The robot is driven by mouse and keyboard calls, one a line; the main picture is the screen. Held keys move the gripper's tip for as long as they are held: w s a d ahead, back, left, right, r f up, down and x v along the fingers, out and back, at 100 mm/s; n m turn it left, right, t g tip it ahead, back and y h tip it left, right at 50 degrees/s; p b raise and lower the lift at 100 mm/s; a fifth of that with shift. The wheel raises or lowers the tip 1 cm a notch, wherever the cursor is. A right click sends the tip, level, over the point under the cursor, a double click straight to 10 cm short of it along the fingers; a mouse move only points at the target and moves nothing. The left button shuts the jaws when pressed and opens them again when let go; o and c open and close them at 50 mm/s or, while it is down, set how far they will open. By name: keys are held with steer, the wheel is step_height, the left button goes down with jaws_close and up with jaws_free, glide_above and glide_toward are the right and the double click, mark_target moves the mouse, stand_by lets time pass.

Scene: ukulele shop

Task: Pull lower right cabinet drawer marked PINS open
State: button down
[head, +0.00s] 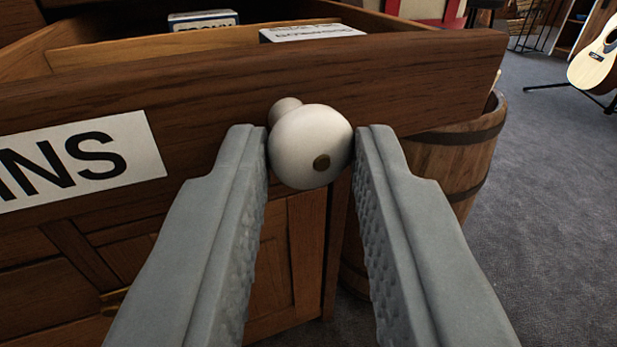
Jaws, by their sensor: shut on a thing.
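The drawer (215,85) of dark wood has a white label (82,158), cut off at the left edge, with the letters "INS" showing. The drawer stands pulled out from the cabinet, its inside visible over the front. A round white knob (308,140) with a dark dot in its face sticks out from the drawer front near its right end. My gripper (311,150) has its two grey fingers on either side of the knob and is shut on it. The cabinet (275,260) shows below the drawer.
A white-topped box (312,32) and another labelled box (203,19) are in the drawer. A wooden barrel (455,155) stands close by on the right. Grey carpet (545,200) is clear farther right, with a guitar (594,62) on a stand at the back.

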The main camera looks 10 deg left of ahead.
steer(key=shift+s+d, duration=0.85)
steer(key=shift+s, duration=0.3)
steer(key=shift+s+d, duration=0.8)
steer(key=shift+s, duration=0.3)
steer(key=c, duration=1.2)
jaws_free()
steer(key=shift+c, duration=0.2)
steer(key=v, duration=1.7)
steer(key=shift+s, duration=0.2)
